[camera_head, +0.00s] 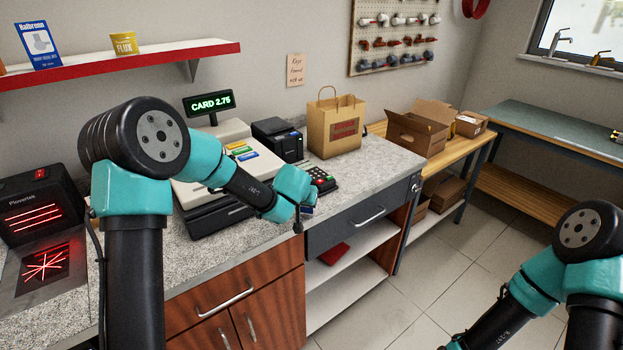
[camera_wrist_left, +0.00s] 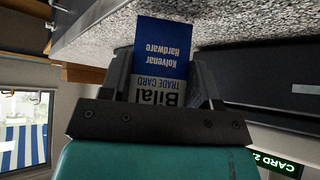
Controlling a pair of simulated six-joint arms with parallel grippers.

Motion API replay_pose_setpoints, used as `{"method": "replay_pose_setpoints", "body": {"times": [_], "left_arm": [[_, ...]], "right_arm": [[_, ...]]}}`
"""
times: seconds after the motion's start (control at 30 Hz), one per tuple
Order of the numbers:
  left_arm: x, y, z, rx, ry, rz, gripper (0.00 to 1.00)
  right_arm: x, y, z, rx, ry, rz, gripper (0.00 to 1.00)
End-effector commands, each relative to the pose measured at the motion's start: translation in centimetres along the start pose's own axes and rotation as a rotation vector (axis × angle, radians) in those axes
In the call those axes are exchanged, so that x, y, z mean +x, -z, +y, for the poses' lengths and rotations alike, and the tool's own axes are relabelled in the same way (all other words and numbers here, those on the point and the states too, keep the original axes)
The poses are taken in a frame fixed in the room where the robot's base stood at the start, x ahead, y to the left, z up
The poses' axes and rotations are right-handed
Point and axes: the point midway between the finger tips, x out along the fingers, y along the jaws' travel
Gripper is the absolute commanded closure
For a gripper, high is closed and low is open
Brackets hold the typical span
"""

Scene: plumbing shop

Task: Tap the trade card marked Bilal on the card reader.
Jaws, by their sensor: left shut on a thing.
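My left gripper (camera_head: 302,208) is shut on the trade card marked Bilal (camera_wrist_left: 163,60), a blue and white card held between the two fingers in the left wrist view. Its print reads upside down there. A small blue bit of the card (camera_head: 308,210) shows by the gripper in the head view. The card reader (camera_head: 321,180), a dark keypad unit with colored keys, stands on the counter just behind and right of the gripper, partly hidden by it. I cannot tell whether card and reader touch. My right gripper is outside the head view; only its arm shows at lower right.
The cash register (camera_head: 252,168) stands behind my left arm, with a display (camera_head: 209,103) reading CARD 2.75. A black printer (camera_head: 278,139) and a paper bag (camera_head: 335,125) stand behind the reader. The counter (camera_head: 380,160) is clear to the reader's right. A scanner (camera_head: 40,210) stands at far left.

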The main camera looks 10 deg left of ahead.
Motion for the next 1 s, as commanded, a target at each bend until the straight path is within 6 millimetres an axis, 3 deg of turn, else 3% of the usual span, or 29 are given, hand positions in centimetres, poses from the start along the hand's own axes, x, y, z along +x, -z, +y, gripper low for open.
{"method": "replay_pose_setpoints", "body": {"times": [0.33,1.0], "left_arm": [[-0.7,0.3,0.2,-0.001,0.0,0.001,0.65],[-7.5,3.1,2.7,0.0,0.0,0.003,0.65]], "right_arm": [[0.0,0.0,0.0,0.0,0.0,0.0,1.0],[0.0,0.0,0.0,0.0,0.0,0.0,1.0]]}}
